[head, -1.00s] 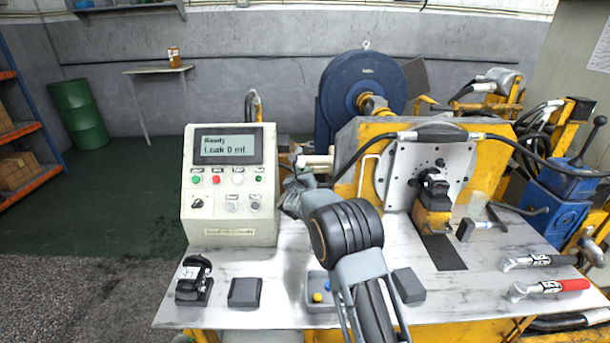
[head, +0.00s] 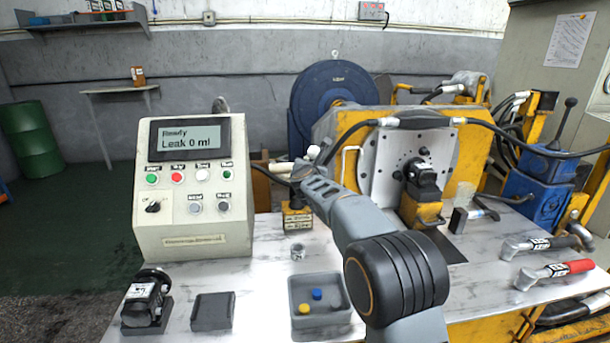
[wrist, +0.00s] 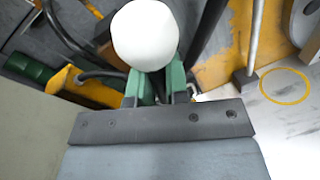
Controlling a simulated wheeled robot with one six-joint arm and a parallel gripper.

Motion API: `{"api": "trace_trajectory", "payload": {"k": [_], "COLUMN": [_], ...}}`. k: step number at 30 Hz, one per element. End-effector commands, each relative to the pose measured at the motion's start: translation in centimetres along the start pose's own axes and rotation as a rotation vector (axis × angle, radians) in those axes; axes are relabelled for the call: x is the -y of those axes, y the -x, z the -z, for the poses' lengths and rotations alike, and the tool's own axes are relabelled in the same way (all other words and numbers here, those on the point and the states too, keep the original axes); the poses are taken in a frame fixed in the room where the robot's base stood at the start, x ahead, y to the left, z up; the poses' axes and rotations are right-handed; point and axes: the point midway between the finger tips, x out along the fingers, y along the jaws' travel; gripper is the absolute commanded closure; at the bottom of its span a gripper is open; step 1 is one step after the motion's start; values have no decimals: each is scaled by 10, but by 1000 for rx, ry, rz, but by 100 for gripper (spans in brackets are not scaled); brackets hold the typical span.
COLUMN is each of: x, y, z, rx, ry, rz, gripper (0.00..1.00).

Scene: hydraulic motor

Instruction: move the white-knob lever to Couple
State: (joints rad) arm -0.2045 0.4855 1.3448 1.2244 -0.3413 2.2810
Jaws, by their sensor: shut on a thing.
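The lever's round white knob (wrist: 145,35) fills the upper middle of the wrist view, just beyond my fingertips. My gripper (wrist: 157,88) has its green fingers shut on the lever just below the knob. In the head view the white knob (head: 312,152) shows small above the far end of my arm. My gripper there is mostly hidden by my wrist. A yellow block with labels (head: 297,217) stands below, at the back of the bench; its words are too small to read. The lever's shaft is largely hidden, so its exact position cannot be told.
A control box (head: 193,185) reading "Ready, Leak 0 ml" stands left. The motor on its plate (head: 422,180) is right of my arm. A grey tray (head: 320,302) and a nut (head: 298,252) lie in front. Wrenches (head: 555,272) lie at the right edge.

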Motion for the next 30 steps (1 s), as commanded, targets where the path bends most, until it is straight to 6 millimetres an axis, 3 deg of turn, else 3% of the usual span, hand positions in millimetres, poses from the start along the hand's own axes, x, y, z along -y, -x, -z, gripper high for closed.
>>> {"api": "trace_trajectory", "payload": {"k": [7,23,24,30], "x": [11,16,16,15], "y": [-2,-3,-3,-3], "z": [0,0,0,0], "rx": [-15,-20,-20,-20], "ry": [-76,-101,-101,-97], "rz": [-6,-3,-3,-4], "gripper": [100,100,82,63]}}
